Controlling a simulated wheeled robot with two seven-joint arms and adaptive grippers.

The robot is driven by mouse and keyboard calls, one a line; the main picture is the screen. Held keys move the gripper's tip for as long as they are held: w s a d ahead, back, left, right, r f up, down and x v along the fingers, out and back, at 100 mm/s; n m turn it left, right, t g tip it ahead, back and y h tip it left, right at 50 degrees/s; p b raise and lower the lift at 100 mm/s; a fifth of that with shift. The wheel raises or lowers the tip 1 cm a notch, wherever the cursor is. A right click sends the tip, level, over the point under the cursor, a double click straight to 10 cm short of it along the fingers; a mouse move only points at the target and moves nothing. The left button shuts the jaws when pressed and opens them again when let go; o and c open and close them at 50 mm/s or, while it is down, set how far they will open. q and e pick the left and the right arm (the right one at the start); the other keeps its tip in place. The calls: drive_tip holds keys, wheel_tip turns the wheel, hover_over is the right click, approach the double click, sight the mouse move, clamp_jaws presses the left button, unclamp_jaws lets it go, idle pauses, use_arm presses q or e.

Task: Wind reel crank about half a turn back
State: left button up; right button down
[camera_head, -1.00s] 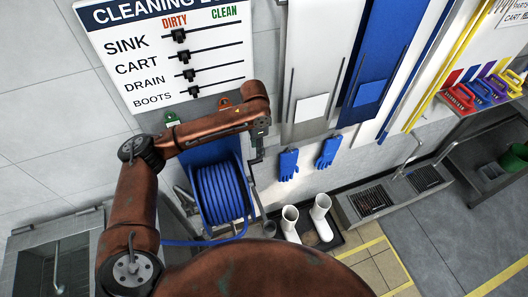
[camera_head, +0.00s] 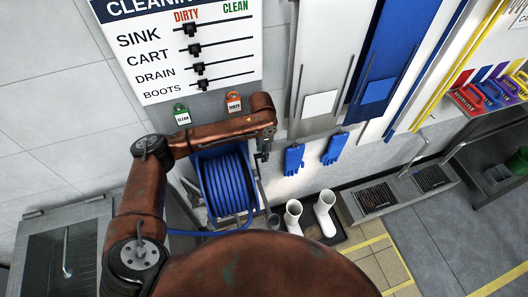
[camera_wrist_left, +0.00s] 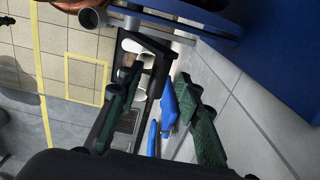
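The hose reel (camera_head: 226,186) hangs on the wall in the head view, wound with blue hose, in a metal frame. Its blue side fills the upper right of the left wrist view (camera_wrist_left: 270,50). I cannot pick out the crank for sure in either view; the arm and gripper cover the reel's upper right side. My left gripper (camera_head: 264,150) is at that upper right corner of the reel, pointing down. In the left wrist view its two dark green fingers (camera_wrist_left: 158,75) stand apart, with nothing clearly held between them. My right gripper is out of view.
White boots (camera_head: 325,214) stand in a black tray right of the reel. Blue gloves (camera_head: 294,159) hang on the wall close to the left gripper. A green tag (camera_head: 182,115) and an orange tag (camera_head: 234,102) hang above the reel. A metal sink (camera_head: 65,250) is at left.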

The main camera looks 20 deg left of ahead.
use_arm(q)
drive_tip(key=shift+c, duration=0.7)
clamp_jaws()
drive_tip(key=shift+d, duration=0.1)
drive_tip(key=shift+w, duration=0.15)
